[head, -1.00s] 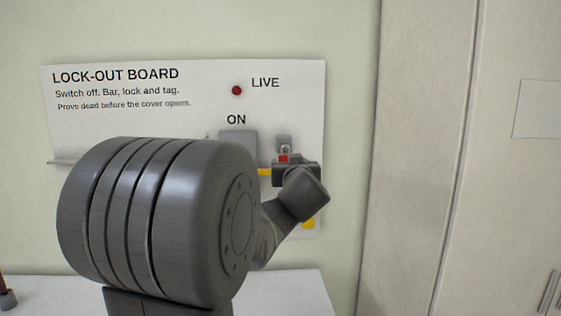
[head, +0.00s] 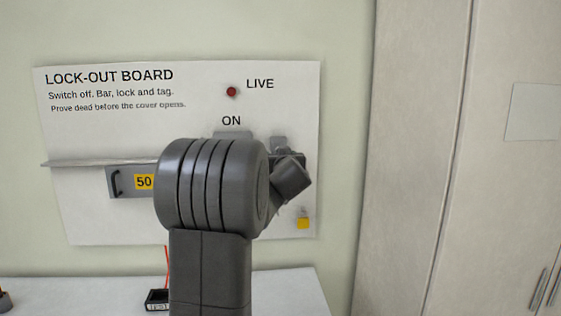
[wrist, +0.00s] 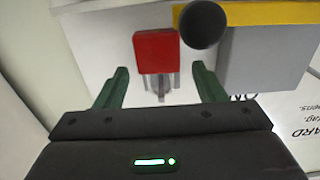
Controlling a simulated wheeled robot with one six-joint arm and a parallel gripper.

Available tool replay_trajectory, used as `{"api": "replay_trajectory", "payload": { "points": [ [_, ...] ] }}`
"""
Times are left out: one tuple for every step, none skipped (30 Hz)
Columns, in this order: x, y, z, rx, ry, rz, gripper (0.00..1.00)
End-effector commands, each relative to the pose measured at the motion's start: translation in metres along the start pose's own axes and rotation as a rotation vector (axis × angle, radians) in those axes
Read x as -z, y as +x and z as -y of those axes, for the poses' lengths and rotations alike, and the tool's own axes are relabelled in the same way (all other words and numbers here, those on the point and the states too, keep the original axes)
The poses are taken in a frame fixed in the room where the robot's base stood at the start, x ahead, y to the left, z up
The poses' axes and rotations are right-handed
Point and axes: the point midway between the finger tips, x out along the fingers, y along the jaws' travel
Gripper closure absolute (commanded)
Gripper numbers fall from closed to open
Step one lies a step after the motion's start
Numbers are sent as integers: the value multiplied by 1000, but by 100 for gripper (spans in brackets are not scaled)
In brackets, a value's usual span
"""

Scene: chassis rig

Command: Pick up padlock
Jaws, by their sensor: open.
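The red padlock (wrist: 156,52) shows in the wrist view, its grey shackle pointing down in the picture against the white board. My gripper (wrist: 160,80) is open, with one green finger on each side of the padlock's shackle region. The fingers look apart from the padlock; I cannot tell how far off it is in depth. In the head view my arm and wrist hide the padlock and the fingers.
A yellow bar with a dark round knob (wrist: 203,24) lies close beside the padlock, by a grey box (wrist: 265,58). The lock-out board (head: 110,130) carries a ledge (head: 95,163), a "50" label (head: 144,181) and a yellow tag (head: 303,223). A white table (head: 290,290) stands below.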

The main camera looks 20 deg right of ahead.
Motion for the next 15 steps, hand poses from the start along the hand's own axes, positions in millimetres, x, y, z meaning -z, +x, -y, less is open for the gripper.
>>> {"api": "replay_trajectory", "payload": {
  "points": [
    [0,1,0,0,0,0,36],
    [0,2,0,0,0,0,36],
    [0,2,0,0,0,0,36],
    [0,2,0,0,0,0,36],
    [0,1,0,0,0,0,36],
    [0,1,0,0,0,0,36],
    [0,1,0,0,0,0,36],
    [0,1,0,0,0,0,42],
    [0,1,0,0,0,0,50],
    [0,1,0,0,0,0,56],
    [0,1,0,0,0,0,62],
    [0,1,0,0,0,0,70],
    [0,1,0,0,0,0,76],
    [0,1,0,0,0,0,82],
    [0,1,0,0,0,0,87]
  ]
}}
